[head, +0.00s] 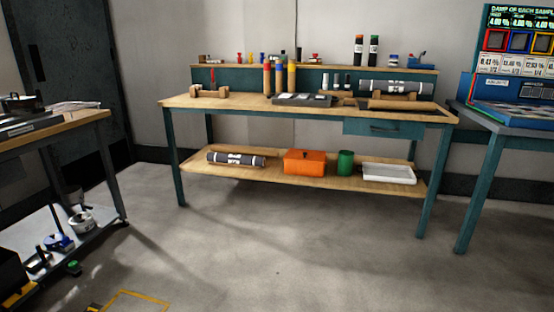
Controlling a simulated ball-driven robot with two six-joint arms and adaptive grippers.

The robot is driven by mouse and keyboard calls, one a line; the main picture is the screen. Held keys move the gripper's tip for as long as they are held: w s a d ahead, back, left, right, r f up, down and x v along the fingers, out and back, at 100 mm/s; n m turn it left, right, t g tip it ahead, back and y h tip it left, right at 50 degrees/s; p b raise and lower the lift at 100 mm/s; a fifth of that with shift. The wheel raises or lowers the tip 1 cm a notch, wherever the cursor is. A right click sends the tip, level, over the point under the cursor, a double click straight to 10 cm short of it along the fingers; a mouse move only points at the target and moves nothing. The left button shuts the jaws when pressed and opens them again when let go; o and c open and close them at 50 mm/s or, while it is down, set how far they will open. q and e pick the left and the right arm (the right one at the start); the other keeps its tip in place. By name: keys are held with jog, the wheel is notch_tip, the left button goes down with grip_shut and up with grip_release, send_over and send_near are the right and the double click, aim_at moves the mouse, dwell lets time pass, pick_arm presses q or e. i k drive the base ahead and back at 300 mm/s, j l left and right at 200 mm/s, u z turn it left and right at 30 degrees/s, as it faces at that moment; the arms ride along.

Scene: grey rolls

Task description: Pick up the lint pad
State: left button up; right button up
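I cannot pick out a lint pad for certain at this distance. A dark grey roll with white lettering (236,159) lies on the lower shelf of the middle workbench. A similar grey roll (396,87) lies at the back right of that bench's top. A flat dark grey tray-like item (301,100) lies at the middle of the top, with small pale pieces on it. Neither of my grippers shows in the head view.
The middle workbench (228,102) has an orange box (310,162), a green can (345,162) and a white tray (389,174) below. Side benches stand left (84,120) and right (490,124). The grey floor (260,245) before the middle bench is clear.

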aim_at(348, 102)
jog(key=i, duration=0.6)
jog(key=i+j+z, duration=0.1)
jog(key=i, duration=0.55)
jog(key=i+j, duration=0.1)
jog(key=i, duration=0.5)
jog(key=z, duration=0.05)
